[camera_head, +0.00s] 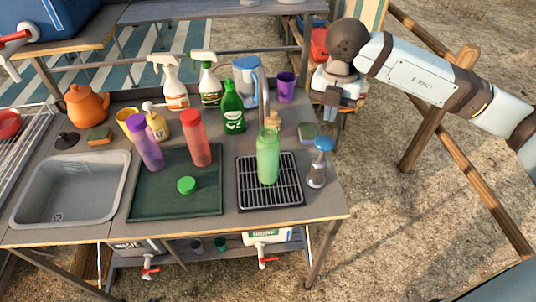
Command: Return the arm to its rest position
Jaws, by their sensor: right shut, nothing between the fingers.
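My right arm (420,78) comes in from the right edge and reaches to the upper middle of the head view. Its right gripper (328,122) hangs fingers down, just past the right back corner of the camp kitchen table. The gripper is shut and holds nothing. It appears to be apart from the things on the table. My left arm and left gripper do not show.
The table carries a sink (75,187), a green mat (150,203) with a purple and a red bottle, and a drain rack (285,200) with a green bottle (268,160). Wooden poles (432,125) stand behind the arm.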

